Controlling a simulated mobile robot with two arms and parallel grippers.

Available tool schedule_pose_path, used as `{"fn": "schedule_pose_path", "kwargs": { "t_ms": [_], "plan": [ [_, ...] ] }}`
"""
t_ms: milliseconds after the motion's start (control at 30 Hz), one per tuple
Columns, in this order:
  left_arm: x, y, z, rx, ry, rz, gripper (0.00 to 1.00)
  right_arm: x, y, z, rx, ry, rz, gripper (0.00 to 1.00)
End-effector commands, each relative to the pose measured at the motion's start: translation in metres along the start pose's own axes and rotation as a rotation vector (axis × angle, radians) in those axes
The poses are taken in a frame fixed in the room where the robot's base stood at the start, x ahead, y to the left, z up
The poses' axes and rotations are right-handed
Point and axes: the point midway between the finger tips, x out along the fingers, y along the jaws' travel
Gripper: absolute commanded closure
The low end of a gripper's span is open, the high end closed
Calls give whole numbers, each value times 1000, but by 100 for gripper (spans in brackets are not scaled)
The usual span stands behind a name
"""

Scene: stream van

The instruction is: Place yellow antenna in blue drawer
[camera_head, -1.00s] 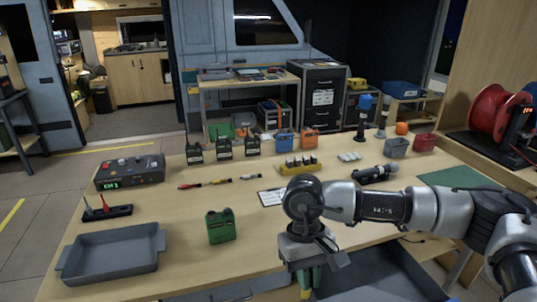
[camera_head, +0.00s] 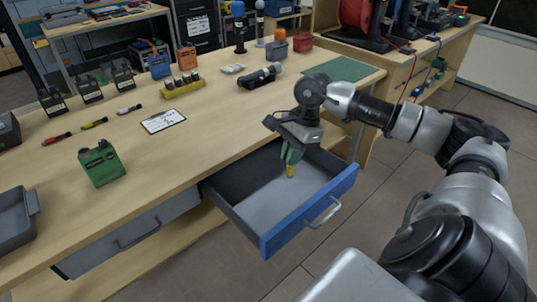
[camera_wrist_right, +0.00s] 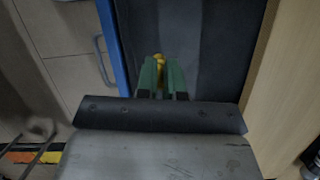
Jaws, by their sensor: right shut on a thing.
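The blue drawer (camera_head: 312,221) is pulled open at the front right of the workbench. Its blue front has a metal handle, and its grey floor looks empty. My right gripper (camera_head: 291,158) is over the open drawer, pointing down. It is shut on the yellow antenna (camera_head: 290,171), whose tip shows below the green fingers. In the right wrist view the antenna (camera_wrist_right: 160,60) shows between the green fingertips (camera_wrist_right: 160,75), with the dark drawer interior behind. Most of the antenna is hidden by the fingers. I cannot tell its exact height above the drawer floor. My left gripper is out of view.
A closed grey drawer (camera_head: 130,233) is left of the open one. A grey tray (camera_head: 12,218) sits at the left edge.

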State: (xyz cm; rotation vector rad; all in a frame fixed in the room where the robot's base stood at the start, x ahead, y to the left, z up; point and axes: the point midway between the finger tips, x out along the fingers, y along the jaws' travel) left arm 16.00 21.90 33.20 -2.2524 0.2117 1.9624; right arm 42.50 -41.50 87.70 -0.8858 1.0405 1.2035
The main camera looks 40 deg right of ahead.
Motion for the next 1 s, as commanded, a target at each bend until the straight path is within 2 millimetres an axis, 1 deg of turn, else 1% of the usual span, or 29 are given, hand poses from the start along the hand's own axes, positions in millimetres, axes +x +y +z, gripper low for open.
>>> {"fn": "schedule_pose_path", "kwargs": {
  "t_ms": [33,133,267,400,500,733,800,900,1000],
  "plan": [
    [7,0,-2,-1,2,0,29,2,0,-13,61,4,-15,100],
    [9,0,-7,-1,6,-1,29,-6,-2,-26,150,1,-46,100],
    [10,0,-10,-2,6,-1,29,-12,-4,-33,210,-3,-66,100],
    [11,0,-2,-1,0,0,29,-9,-14,-31,227,-14,-74,100],
    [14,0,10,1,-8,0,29,0,-27,-23,222,-16,-73,100],
    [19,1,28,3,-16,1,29,38,-70,-7,222,-14,-69,100],
    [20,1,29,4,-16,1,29,49,-82,-4,223,-12,-70,100],
    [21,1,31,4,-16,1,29,60,-95,0,224,-10,-69,100],
    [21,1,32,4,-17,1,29,67,-103,2,223,-7,-69,100]
  ]
}}
